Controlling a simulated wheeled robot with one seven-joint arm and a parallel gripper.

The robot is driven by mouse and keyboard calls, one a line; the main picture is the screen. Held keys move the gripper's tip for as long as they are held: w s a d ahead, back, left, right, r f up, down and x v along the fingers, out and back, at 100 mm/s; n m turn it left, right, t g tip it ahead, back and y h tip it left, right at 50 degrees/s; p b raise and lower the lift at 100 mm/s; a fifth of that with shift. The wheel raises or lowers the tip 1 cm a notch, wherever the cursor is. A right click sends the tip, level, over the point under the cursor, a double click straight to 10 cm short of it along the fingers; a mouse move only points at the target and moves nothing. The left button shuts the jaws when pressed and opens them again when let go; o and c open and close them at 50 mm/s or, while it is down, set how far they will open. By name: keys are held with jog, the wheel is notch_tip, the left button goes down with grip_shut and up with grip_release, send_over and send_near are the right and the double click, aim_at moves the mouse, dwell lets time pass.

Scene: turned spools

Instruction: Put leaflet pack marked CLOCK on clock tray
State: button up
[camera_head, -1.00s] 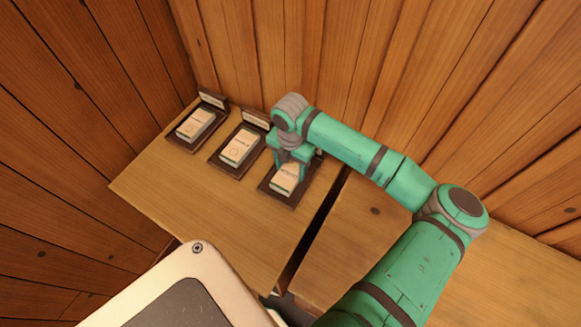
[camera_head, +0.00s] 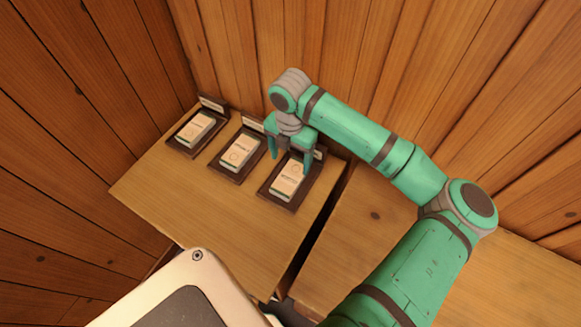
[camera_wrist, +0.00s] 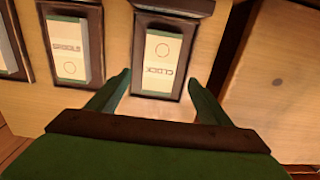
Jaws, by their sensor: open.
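The leaflet pack marked CLOCK (camera_wrist: 163,50) is a pale block with a circle printed on it and a green band. It lies flat on the rightmost dark tray (camera_head: 294,207), where the head view also shows the pack (camera_head: 289,180). This tray has an upright label plate at its back, partly hidden by my gripper and too small to read. My gripper (camera_head: 290,163) is open and empty above the pack. In the wrist view its two fingertips (camera_wrist: 160,80) stand apart, one on each side of the pack's near end, not touching it.
Two similar packs lie on dark trays to the left, the middle pack (camera_head: 237,152) and the far-left pack (camera_head: 195,128). The front of the wooden table (camera_head: 215,215) is clear. A gap separates it from a second table (camera_head: 345,245). Plank walls stand close behind.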

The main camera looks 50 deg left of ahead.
jog(key=shift+r, duration=2.05)
jog(key=shift+s, duration=0.1)
